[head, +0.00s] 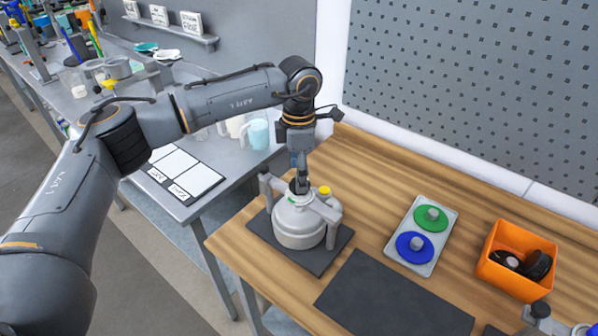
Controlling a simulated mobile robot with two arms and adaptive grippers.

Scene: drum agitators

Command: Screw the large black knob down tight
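A light grey round vessel (298,226) with clamp posts at its sides stands on a dark square mat (262,231) on the wooden bench. A small yellow cap (324,191) shows on its right side. My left gripper (301,187) points straight down at the middle of the vessel's top. Its dark fingers look close together, and I cannot tell whether they hold anything. They hide the top centre, so no large black knob shows clearly there. Black round parts (537,264) lie in the orange bin (504,285) at the right. My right gripper is not in view.
A grey plate (406,262) with a green disc (431,218) and a blue disc (412,247) lies right of the vessel. An empty dark mat (392,302) lies in front. A pegboard wall (470,85) stands behind.

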